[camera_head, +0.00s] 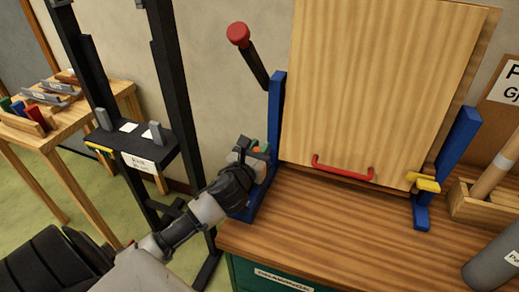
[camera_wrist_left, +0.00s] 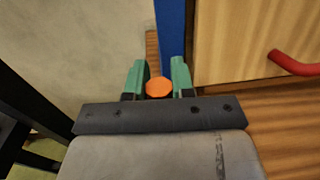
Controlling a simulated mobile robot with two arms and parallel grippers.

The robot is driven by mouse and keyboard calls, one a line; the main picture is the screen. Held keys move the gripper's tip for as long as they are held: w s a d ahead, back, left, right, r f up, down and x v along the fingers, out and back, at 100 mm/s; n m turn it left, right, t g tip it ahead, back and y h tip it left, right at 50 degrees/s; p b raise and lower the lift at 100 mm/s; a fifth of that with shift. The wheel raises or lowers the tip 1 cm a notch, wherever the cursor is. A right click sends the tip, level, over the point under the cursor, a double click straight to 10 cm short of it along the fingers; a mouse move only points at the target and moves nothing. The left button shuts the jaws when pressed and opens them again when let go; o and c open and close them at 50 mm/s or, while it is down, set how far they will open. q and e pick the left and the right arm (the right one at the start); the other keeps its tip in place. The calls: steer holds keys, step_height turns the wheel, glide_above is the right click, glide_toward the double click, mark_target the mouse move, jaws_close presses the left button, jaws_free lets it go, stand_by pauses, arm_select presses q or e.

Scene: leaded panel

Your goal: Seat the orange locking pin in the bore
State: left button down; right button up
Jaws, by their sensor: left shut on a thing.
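My left gripper (camera_head: 258,152) is at the left blue upright (camera_head: 275,110) of the stand that holds the wooden panel (camera_head: 385,85). In the left wrist view its two green fingers (camera_wrist_left: 160,76) are shut on the orange locking pin (camera_wrist_left: 159,87), whose round head shows between them. The blue upright (camera_wrist_left: 171,30) is straight ahead of the fingers. The pin's shaft and the bore are hidden, so I cannot tell whether the pin has entered it. My right gripper is not in view.
The panel has a red handle (camera_head: 343,169). A yellow clamp (camera_head: 424,183) is at the right blue upright (camera_head: 458,145). A red-knobbed lever (camera_head: 239,35) rises by the left upright. A black rack (camera_head: 145,150) stands left of my arm. The bench top (camera_head: 340,230) is clear in front.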

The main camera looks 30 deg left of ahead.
arm_select(q)
steer(key=shift+f, duration=0.1)
steer(key=c, duration=1.1)
jaws_free()
steer(key=shift+o, duration=0.7)
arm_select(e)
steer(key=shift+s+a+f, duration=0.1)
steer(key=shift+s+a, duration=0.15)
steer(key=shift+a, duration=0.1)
arm_select(q)
steer(key=s, duration=0.3)
steer(key=s+d+b, duration=0.1)
steer(key=s, duration=0.6)
steer(key=shift+s+d, duration=0.2)
steer(key=shift+d, duration=0.15)
steer(key=shift+s+d, duration=0.1)
steer(key=shift+s, duration=0.65)
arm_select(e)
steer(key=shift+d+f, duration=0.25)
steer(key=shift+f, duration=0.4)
